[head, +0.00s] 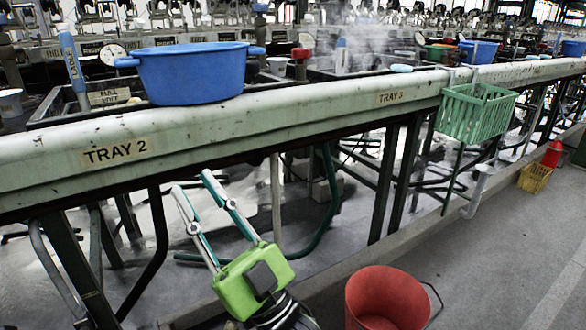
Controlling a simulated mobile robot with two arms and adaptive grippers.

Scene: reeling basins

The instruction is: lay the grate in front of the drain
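My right gripper (192,181) has a green body and two long pale fingers. It reaches up and left in front of the lower side of the bench, over the wet grey floor under it. Its fingers are apart, with nothing seen between them. My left gripper is not in view. I cannot pick out the grate or the drain in the head view.
A long bench edge (330,112) marked TRAY 2 and TRAY 3 crosses the view, carrying a blue basin (190,78). A green basket (477,112) hangs on it. A red bucket (385,300) stands on the floor; a yellow crate (535,178) lies farther right. The aisle floor (490,265) is clear.

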